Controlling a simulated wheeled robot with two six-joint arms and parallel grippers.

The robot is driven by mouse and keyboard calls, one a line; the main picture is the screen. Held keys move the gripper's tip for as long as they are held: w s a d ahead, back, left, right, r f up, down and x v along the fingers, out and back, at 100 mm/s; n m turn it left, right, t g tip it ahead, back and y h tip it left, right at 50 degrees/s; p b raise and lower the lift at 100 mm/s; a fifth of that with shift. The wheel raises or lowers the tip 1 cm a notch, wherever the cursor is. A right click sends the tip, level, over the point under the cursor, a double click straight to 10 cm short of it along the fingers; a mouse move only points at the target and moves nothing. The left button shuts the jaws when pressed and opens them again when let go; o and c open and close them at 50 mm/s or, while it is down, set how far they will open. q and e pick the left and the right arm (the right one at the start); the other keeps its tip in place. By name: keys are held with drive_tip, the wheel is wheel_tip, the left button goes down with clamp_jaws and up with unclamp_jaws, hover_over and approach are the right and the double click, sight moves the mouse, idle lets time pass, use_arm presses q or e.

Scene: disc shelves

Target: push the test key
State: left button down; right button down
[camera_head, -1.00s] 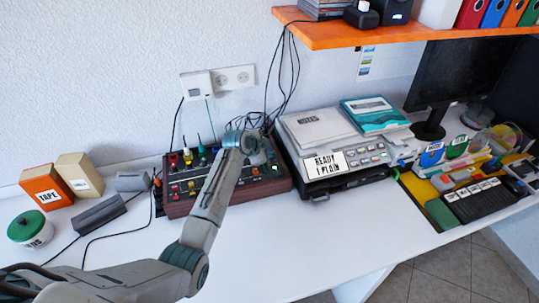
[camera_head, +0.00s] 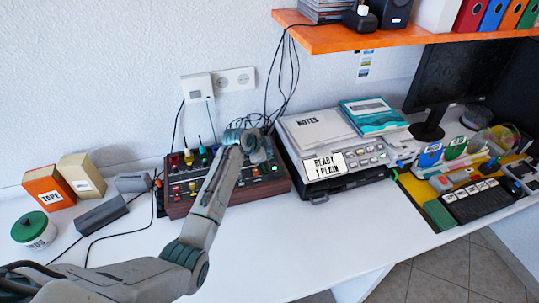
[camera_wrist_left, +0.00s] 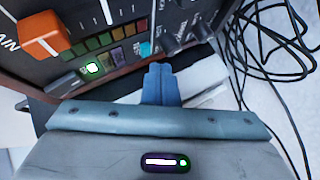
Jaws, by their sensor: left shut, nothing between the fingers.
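The console (camera_head: 180,208) is a brown-sided box with a dark panel of coloured knobs and keys, on the white desk. My left gripper (camera_wrist_left: 160,72) is shut and empty, its blue-grey fingertips at the panel's edge just below a teal key (camera_wrist_left: 145,48) in the wrist view. I cannot tell whether they touch. A green-lit key (camera_wrist_left: 92,68) is left of the fingertips, under rows of dim coloured keys (camera_wrist_left: 105,38). No label reading "test" is legible, so I cannot tell which key it is. In the head view, my left wrist hides part of the panel.
A large orange knob (camera_wrist_left: 45,35) stands up from the panel left of the fingertips. Black cables (camera_wrist_left: 270,60) hang close on the right. A printer-like machine (camera_head: 350,160) stands right of the console. The desk in front (camera_head: 300,240) is clear.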

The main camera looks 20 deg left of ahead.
use_arm(q)
drive_tip(key=shift+r, duration=0.1)
wheel_tip(320, 180, up, 5)
drive_tip(key=p, duration=0.4)
idle(1.0)
idle(1.2)
